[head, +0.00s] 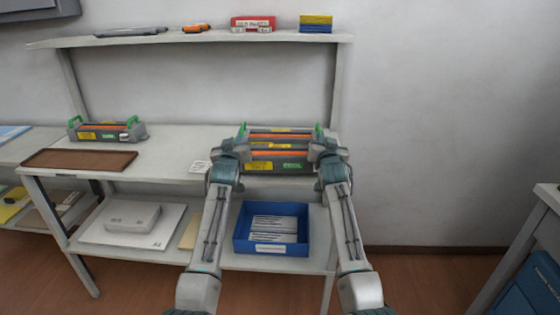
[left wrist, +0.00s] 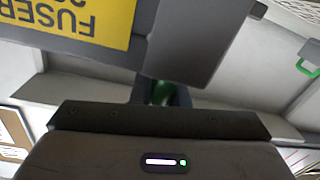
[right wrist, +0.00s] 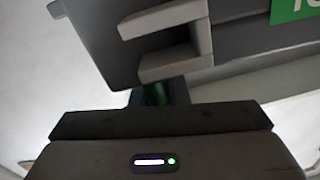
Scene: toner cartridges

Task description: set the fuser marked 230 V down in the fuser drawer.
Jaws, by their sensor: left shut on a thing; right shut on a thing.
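My left gripper (head: 238,150) and right gripper (head: 325,149) are shut on the two ends of a grey fuser with an orange roller. This held fuser (head: 275,166) has a yellow and a green label on its front. In the left wrist view its yellow label (left wrist: 75,18) reads FUSER, upside down; the voltage is cut off. Green shows between the fingers in both wrist views. Another grey fuser (head: 282,137) with green handles shows just behind it, partly hidden. A third fuser (head: 105,132) stands at the bench's left. I cannot make out the fuser drawer.
A brown tray (head: 80,159) lies on the bench's left front. A small white card (head: 199,167) lies left of my left gripper. A blue bin (head: 240,245) with white packs stands on the lower shelf. The bench between tray and grippers is mostly clear.

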